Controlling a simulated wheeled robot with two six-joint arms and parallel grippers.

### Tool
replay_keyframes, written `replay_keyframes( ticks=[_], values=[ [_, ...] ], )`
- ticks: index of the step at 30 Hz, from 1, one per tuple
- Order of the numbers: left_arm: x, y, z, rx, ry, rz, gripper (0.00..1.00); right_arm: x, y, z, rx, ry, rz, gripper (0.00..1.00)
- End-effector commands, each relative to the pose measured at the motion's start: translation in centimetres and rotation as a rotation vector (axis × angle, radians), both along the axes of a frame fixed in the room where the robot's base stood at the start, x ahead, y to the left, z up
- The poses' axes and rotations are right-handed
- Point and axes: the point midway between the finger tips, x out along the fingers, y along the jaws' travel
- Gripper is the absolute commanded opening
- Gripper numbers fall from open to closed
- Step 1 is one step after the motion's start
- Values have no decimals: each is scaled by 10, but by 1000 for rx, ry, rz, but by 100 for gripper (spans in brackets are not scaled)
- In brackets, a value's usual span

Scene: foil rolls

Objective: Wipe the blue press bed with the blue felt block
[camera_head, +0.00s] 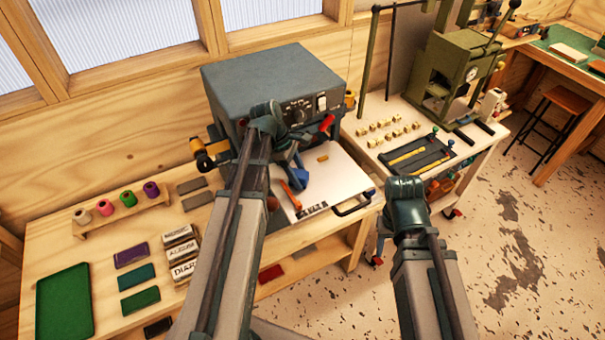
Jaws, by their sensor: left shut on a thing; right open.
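The press bed (335,180) is a pale, nearly white plate in front of the grey press (275,85), with a dark handle at its front right. My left gripper (294,165) is over the left part of the bed, shut on the blue felt block (301,179). The block is low over the bed, partly covered by the gripper; I cannot tell if it touches. My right gripper (405,190) is open, right of the bed's front corner, its fingers mostly hidden by its wrist.
Coloured blocks, thread spools and a green tray (65,303) occupy the left bench. A side table at the right holds a black tray (418,157), brass pieces and a green press (455,70).

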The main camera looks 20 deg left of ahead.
Motion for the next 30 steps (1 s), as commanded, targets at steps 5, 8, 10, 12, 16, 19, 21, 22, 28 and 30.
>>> replay_keyframes(
  ticks=[5,8,10,12,16,19,21,22,28,30],
  values=[
    [0,0,1,-1,0,0,3,0,0,1,0,0,0,50],
    [0,0,6,-1,0,0,3,0,0,6,0,0,0,50],
    [0,-1,12,-1,0,0,3,0,0,12,0,0,0,50],
    [0,-1,19,-1,0,0,3,0,0,19,0,0,0,50],
    [0,-1,32,-1,0,0,3,0,0,32,0,0,0,50],
    [0,-1,41,-1,0,0,3,0,0,41,0,0,0,50],
    [0,-1,48,-1,0,0,3,0,0,48,0,0,0,50],
    [0,-1,51,-1,0,0,3,0,0,51,0,0,0,50],
    [0,-1,62,-1,0,0,3,0,0,62,0,0,0,50],
    [0,-1,61,-1,0,0,3,0,0,61,0,0,0,50]
  ],
)
